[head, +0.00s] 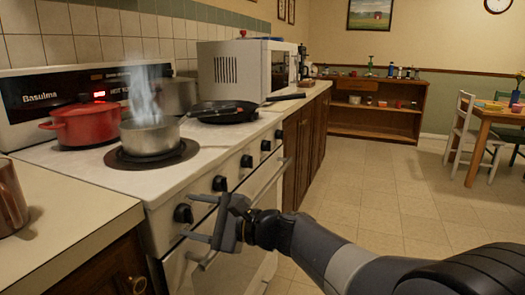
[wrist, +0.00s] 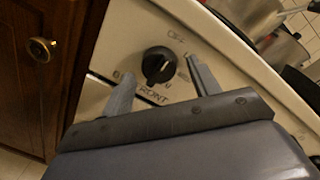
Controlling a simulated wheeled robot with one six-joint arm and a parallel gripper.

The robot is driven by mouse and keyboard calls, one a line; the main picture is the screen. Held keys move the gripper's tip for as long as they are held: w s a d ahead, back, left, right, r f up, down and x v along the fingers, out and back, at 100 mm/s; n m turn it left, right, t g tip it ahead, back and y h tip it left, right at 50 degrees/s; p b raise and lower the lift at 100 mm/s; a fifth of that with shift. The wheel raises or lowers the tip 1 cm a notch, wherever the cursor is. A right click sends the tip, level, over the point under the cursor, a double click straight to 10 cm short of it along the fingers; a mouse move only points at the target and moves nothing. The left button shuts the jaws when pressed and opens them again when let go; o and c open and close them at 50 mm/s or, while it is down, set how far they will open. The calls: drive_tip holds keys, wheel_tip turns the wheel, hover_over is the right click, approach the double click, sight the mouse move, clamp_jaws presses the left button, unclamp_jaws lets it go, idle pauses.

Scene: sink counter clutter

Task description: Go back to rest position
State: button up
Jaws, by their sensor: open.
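My gripper (head: 205,218) is in front of the white stove's front panel, at the leftmost black knobs. In the wrist view my gripper (wrist: 160,82) is open, with a finger to either side of a black knob (wrist: 159,65) labelled as a front burner. The fingers look apart from the knob, and nothing is held. In the head view the knob (head: 183,213) sits just left of the fingers. A steaming grey saucepan (head: 150,137) stands on the front burner (head: 118,158).
A red pot (head: 87,124), a black frying pan (head: 225,108) and a microwave (head: 240,70) stand behind. The oven handle (head: 270,185) sticks out near my gripper. A counter with a brown mug (head: 8,198) is at left.

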drive_tip(key=shift+s+m+y+p, duration=0.1)
drive_tip(key=shift+m+y+p, duration=0.2)
drive_tip(key=shift+m+p, duration=2.3)
drive_tip(key=shift+n+p, duration=0.4)
drive_tip(key=shift+s, duration=0.1)
